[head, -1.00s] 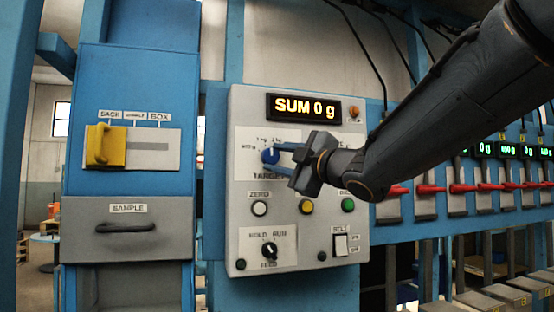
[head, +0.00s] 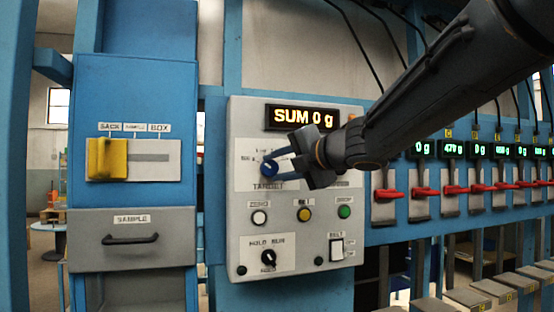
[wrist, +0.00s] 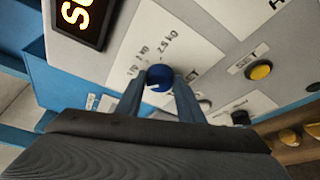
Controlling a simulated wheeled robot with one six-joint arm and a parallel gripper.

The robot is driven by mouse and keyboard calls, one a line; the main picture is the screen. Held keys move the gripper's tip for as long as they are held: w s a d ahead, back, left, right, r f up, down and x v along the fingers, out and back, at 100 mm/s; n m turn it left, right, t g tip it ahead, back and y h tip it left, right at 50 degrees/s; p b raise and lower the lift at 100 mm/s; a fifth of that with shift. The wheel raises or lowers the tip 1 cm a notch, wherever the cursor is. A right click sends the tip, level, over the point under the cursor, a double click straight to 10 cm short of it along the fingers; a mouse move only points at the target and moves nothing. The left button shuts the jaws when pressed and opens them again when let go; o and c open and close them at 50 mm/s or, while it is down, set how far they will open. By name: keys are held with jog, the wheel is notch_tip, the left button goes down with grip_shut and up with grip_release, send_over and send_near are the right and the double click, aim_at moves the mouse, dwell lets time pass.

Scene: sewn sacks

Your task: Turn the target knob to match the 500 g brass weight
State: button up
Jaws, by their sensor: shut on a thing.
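The target knob (head: 268,169) is a small round blue knob on a white label plate marked TARGET, on the grey control panel. In the head view "500 g" shows at its left and a "1 kg" mark above. My gripper (head: 284,165) reaches in from the right and is shut on the knob. In the wrist view the blue knob (wrist: 159,77) sits between my two blue fingers (wrist: 160,85), with "1 kg" and "2.5 kg" printed beyond it. A white line shows on the knob, but its exact setting is hard to read.
The display (head: 302,117) above reads SUM 0 g. Below are ZERO (head: 260,217), yellow (head: 304,214) and green (head: 344,212) buttons and a HOLD/RUN knob (head: 268,258). Red levers (head: 424,191) line the right. A yellow slider (head: 106,158) and SAMPLE drawer (head: 130,239) are at left.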

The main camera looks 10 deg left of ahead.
jog(key=shift+a+n+p, duration=0.1)
jog(key=shift+n+p, duration=0.3)
jog(key=shift+h, duration=0.3)
jog(key=o, duration=1.1)
jog(key=shift+c, duration=0.2)
jog(key=shift+s+r, duration=0.1)
jog(key=v, duration=0.7)
jog(key=shift+s+d+b, duration=0.2)
jog(key=shift+d+b, duration=0.1)
jog(key=shift+d, duration=0.05)
